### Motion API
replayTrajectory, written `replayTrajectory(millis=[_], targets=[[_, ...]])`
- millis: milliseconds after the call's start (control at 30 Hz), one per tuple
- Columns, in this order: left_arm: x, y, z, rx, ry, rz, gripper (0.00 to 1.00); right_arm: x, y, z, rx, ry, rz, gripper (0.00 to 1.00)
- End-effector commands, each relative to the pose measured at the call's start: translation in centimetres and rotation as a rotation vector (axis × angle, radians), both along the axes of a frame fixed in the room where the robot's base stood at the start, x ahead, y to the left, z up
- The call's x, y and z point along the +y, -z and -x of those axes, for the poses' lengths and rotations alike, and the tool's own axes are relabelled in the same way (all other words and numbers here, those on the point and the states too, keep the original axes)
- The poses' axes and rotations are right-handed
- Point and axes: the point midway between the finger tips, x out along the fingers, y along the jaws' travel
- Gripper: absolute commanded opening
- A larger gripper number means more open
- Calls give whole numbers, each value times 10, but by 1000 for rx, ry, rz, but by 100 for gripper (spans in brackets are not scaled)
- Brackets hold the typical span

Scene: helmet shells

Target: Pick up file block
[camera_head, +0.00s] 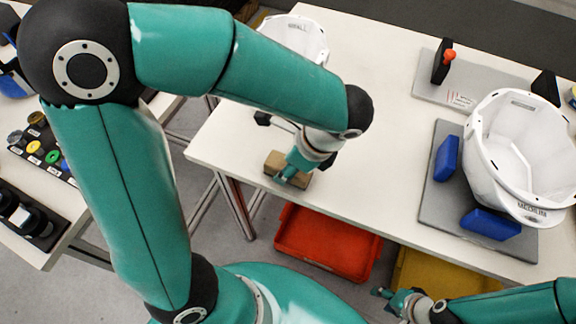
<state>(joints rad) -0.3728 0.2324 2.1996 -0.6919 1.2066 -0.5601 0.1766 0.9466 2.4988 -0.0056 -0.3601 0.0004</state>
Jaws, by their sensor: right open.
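The file block, a small tan-brown block (274,160), lies near the front left edge of the white table. My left gripper (287,176) reaches down over it from the wrist above and covers its middle. I cannot tell whether the fingers touch or grip the block. My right gripper (386,299) is at the bottom of the view, open, below and in front of the table, well away from the block. Nothing shows between its fingers.
The white table (375,115) is clear in the middle. A white helmet shell (520,150) sits at right with blue blocks (447,158) on a grey plate. Another shell (297,38) stands behind my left arm. Red (325,240) and yellow (440,272) bins are below.

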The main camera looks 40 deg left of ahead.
Motion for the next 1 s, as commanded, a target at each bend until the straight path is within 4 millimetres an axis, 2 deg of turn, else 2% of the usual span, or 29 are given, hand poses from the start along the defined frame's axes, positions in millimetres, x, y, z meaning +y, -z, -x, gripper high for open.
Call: replayTrajectory(millis=[167,400,600,800,1000], targets=[[-1,-35,-1,-5,1,2,6,0,-9,0,0,0,0,48],[-1,-103,-1,-6,1,4,6,0,-21,0,0,0,0,48],[-1,-152,-1,-3,2,2,6,0,-30,0,0,0,0,48],[-1,-181,0,0,3,2,6,0,-34,0,0,0,0,48],[0,-190,0,1,1,1,6,0,-35,0,0,0,0,48]])
